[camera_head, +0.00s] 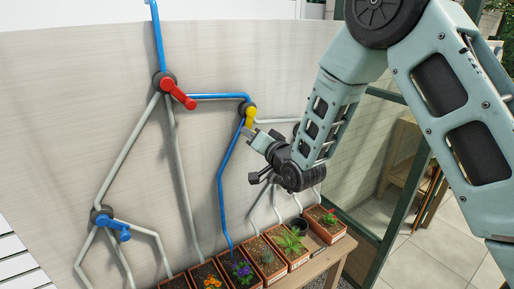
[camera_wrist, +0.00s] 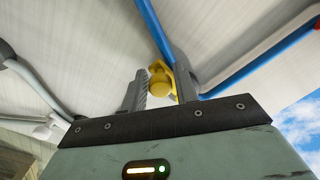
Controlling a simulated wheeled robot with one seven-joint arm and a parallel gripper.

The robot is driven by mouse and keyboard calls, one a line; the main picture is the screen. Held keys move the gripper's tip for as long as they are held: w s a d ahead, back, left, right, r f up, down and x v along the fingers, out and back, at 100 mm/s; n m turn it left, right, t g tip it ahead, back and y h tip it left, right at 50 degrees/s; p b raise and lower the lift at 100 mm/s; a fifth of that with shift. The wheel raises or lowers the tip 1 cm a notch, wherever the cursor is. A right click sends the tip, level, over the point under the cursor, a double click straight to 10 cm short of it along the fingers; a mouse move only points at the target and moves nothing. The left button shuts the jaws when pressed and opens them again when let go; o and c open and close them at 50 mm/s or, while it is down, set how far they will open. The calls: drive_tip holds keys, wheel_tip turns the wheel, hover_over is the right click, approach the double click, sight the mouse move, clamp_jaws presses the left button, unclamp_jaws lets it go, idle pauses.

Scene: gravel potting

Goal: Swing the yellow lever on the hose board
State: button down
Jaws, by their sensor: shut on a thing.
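The yellow lever (camera_head: 250,116) sits on a dark round valve hub in the middle of the hose board (camera_head: 60,110). In the wrist view the yellow lever (camera_wrist: 160,80) shows between the two fingers. My gripper (camera_head: 253,133) is at the lever, with its fingertips against it. In the wrist view my gripper (camera_wrist: 158,88) has the lever between its fingers and is shut on it. Part of the lever is hidden by the fingers. A blue pipe (camera_head: 222,185) runs down from this valve.
A red lever (camera_head: 178,92) is at the upper left and a blue lever (camera_head: 116,227) at the lower left. Planter boxes (camera_head: 290,246) with flowers and plants stand on a wooden bench (camera_head: 335,258) below the board. A green-framed glass door (camera_head: 400,150) is at the right.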

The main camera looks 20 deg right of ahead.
drive_tip(key=shift+s+a+r+m+b, duration=0.1)
drive_tip(key=shift+a+r+m+b, duration=0.1)
drive_tip(key=shift+m+b, duration=0.65)
drive_tip(key=shift+s+a+r+m+b, duration=0.1)
drive_tip(key=shift+a+r+m+b, duration=0.1)
drive_tip(key=shift+m+b, duration=0.65)
drive_tip(key=shift+p, duration=0.3)
drive_tip(key=c, duration=1.2)
unclamp_jaws()
drive_tip(key=shift+d, duration=0.1)
drive_tip(key=shift+c, duration=0.2)
drive_tip(key=shift+a, duration=0.25)
drive_tip(key=shift+s+f, duration=0.1)
